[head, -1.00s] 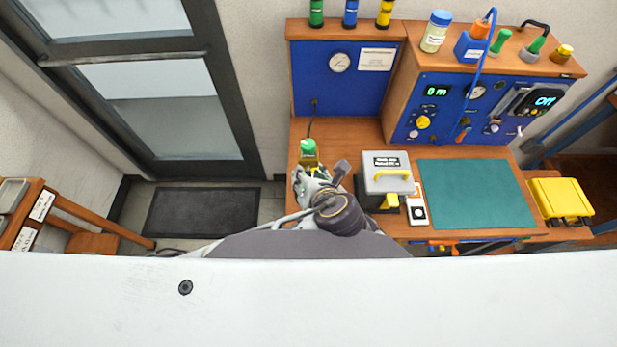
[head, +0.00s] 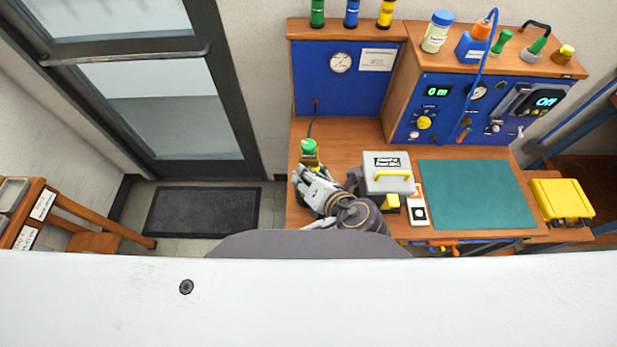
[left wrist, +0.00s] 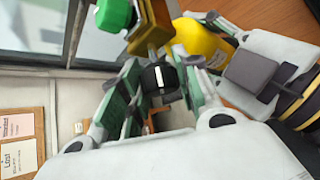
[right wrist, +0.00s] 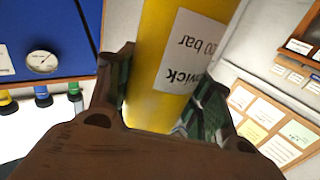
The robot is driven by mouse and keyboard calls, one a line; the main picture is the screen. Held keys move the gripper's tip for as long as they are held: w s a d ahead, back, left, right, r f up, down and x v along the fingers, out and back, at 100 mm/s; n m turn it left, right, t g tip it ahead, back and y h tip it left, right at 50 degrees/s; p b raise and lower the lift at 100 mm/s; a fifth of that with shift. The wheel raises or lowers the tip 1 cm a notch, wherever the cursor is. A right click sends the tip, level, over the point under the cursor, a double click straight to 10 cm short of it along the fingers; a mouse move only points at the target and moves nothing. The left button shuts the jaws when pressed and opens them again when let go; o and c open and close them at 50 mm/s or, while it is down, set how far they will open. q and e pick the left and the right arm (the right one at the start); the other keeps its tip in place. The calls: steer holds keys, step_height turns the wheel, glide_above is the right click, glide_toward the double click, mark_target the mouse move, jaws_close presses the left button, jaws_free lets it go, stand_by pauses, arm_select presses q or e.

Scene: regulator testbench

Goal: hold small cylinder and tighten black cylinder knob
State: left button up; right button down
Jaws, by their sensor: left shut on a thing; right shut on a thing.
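The yellow small cylinder (right wrist: 165,85), with a white label, stands between the fingers of my right gripper (right wrist: 155,105), which is shut on it. The cylinder also shows in the left wrist view (left wrist: 203,42), beside a brass regulator body (left wrist: 150,32) with a green cap (left wrist: 115,14). The black cylinder knob (left wrist: 160,80), with a white mark, sits below the brass body, between the fingers of my left gripper (left wrist: 162,92), which is shut on it. In the head view, the left gripper (head: 308,176) is just below the green-capped regulator (head: 309,150). My right gripper cannot be made out there.
A grey case (head: 386,160) with a yellow handle stands close right of my left arm. Beyond it lie a white device (head: 416,212), a green mat (head: 475,195) and a yellow box (head: 561,200). Blue gauge panels (head: 350,85) rise behind the bench.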

arm_select(q)
steer(key=shift+w+a, duration=0.1)
steer(key=shift+a, duration=0.05)
steer(key=o, duration=1.1)
steer(key=shift+c, duration=0.2)
steer(key=shift+s+d+r, duration=0.1)
steer(key=shift+s+d, duration=0.1)
steer(key=shift+s, duration=0.05)
